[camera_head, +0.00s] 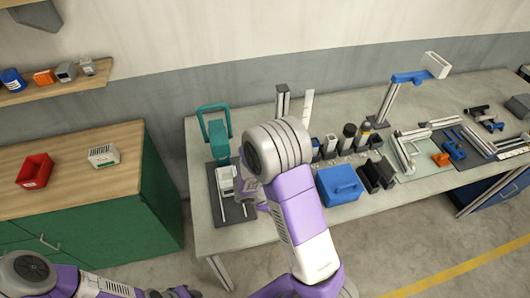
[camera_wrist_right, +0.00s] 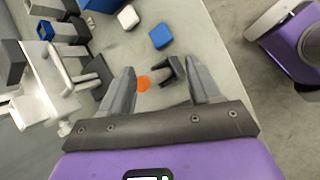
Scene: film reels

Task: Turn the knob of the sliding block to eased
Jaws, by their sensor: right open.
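A white block (camera_head: 226,179) sits on a dark base plate with rails (camera_head: 233,210) at the left end of the workbench, in front of a teal arched frame (camera_head: 215,128). I take it for the sliding block; its knob is not clear. In the right wrist view a white mechanism (camera_wrist_right: 45,92) with a small pale round end (camera_wrist_right: 64,129) lies left of my right gripper (camera_wrist_right: 160,78). That gripper is open, with nothing between its fingers; an orange disc (camera_wrist_right: 143,83) shows beyond them. My left gripper (camera_head: 180,292) is partly cut off at the bottom edge.
A blue box (camera_head: 339,185), dark holders (camera_head: 376,174) and several small bottles stand right of my right arm. A green cabinet (camera_head: 155,190) with a red bin (camera_head: 34,171) stands left. A dark bracket (camera_wrist_right: 172,72) lies near my right fingertips.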

